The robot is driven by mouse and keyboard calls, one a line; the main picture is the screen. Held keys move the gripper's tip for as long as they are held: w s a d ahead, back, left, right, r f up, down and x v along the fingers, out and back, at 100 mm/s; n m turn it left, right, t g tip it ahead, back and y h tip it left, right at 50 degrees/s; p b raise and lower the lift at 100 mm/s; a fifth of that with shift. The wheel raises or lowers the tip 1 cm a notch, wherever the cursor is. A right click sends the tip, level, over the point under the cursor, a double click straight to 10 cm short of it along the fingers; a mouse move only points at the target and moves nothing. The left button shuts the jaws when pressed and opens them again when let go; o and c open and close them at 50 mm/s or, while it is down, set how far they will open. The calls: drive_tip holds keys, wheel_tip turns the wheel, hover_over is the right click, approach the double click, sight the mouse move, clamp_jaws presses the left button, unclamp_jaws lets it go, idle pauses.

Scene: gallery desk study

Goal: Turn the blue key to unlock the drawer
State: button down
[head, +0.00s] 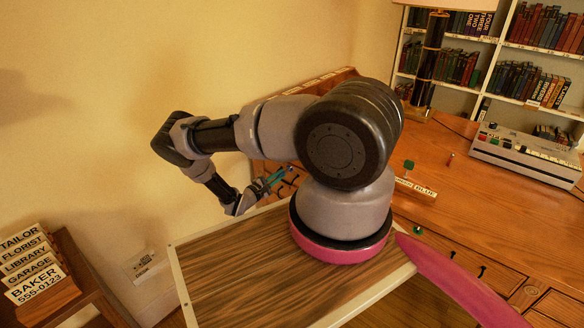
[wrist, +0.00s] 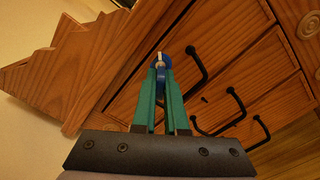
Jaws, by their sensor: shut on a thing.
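In the wrist view, the blue key (wrist: 162,63) is between the tips of my gripper's teal fingers (wrist: 164,76), which are shut on it. A small pale metal piece shows at the key's far end. The key points toward the wooden drawer fronts (wrist: 185,85); I cannot tell whether it is in a lock or how far it is turned. In the head view, my gripper (head: 279,177) is beside the left end of the desk, near the small drawers, and the key is not clear there. The keyhole is hidden.
Black drawer handles (wrist: 196,66) stick out to the right of my fingers. The desk top (head: 470,170) holds a sign reading BLUE (head: 426,190), a grey machine with keys (head: 528,150) and a lamp (head: 432,60). A rack of name cards (head: 35,265) stands at lower left.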

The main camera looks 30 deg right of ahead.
drive_tip(key=shift+w+m, duration=0.15)
drive_tip(key=shift+m, duration=0.35)
drive_tip(key=shift+a, duration=0.1)
drive_tip(key=shift+m, duration=1.5)
drive_tip(key=shift+r, duration=0.1)
drive_tip(key=shift+m, duration=1.2)
drive_tip(key=shift+c, duration=1.9)
unclamp_jaws()
drive_tip(key=shift+a, duration=0.1)
